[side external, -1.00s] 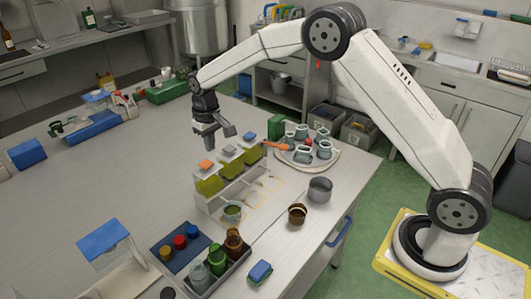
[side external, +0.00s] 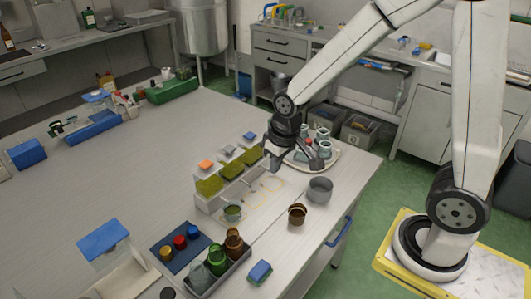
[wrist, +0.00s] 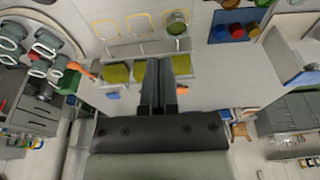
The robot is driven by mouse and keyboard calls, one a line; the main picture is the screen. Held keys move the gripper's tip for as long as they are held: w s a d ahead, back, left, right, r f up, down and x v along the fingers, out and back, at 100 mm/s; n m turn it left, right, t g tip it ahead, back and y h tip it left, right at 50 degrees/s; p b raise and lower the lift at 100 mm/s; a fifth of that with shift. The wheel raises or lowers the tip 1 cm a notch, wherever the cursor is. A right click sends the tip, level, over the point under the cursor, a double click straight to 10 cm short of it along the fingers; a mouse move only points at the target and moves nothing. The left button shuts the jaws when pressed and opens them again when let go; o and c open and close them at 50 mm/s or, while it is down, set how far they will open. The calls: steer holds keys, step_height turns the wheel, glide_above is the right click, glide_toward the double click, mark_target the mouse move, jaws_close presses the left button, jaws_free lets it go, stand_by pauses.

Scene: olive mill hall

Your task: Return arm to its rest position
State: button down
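My gripper (side external: 274,168) hangs from my bent arm beside the round tray, to the right of the white stepped stand (side external: 232,189), apart from the table. In the wrist view its two dark fingers (wrist: 158,62) lie close together, with nothing seen between them.
A round tray (side external: 331,167) with several grey-green cups stands behind my gripper. A grey pot (side external: 320,190) and a brown cup (side external: 297,214) stand near the table's right edge. A dark tray (side external: 236,262) holds coloured jars. The table's left middle is clear.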

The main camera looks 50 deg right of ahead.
steer(key=s+f, duration=0.1)
steer(key=s, duration=0.6)
steer(key=shift+s+d, duration=0.2)
